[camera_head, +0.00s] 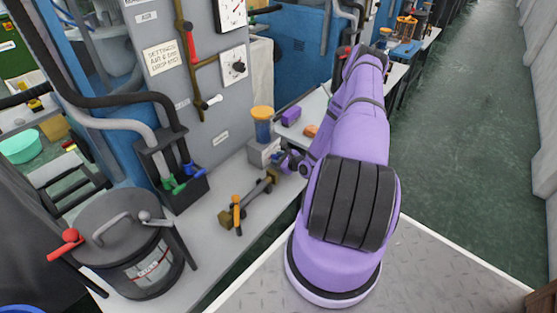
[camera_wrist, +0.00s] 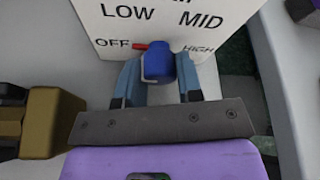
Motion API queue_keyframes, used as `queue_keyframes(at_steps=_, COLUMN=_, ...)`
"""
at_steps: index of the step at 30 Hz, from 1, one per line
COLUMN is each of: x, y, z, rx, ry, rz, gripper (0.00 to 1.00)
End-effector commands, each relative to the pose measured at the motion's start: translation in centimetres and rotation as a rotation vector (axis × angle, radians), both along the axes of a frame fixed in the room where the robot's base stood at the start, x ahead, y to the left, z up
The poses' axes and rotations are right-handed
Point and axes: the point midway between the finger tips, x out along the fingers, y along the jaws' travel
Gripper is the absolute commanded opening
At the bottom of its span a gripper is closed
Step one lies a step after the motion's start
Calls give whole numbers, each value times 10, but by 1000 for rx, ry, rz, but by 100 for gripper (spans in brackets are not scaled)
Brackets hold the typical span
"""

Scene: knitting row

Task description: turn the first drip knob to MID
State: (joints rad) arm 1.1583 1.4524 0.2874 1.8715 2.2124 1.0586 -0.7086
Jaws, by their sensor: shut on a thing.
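The drip knob (camera_wrist: 158,62) is blue with a red pointer, on a pale panel (camera_wrist: 225,20) lettered OFF, LOW, MID and HIGH in the wrist view. The pointer reaches left, at the OFF mark. My gripper (camera_wrist: 158,72) has one blue-grey finger on each side of the knob and is shut on it. In the head view, the drip unit is a grey box (camera_head: 262,153) under a blue cup with an orange top (camera_head: 262,120). My gripper (camera_head: 290,162) is at its right side, and the knob is hidden there.
A brass valve piece with an orange handle (camera_head: 237,212) lies on the bench in front of the box. A purple block (camera_head: 291,115) and an orange piece (camera_head: 311,131) lie behind. A dark pot (camera_head: 135,255) stands front left. The aisle at right is clear.

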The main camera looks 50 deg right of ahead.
Motion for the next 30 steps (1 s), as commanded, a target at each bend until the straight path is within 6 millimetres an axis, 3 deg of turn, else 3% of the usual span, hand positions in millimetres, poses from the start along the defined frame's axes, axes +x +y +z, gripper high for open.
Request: queue_keyframes(at_steps=30, x=-1, y=-3, z=-2, rx=859, ry=69, rz=1, gripper=10)
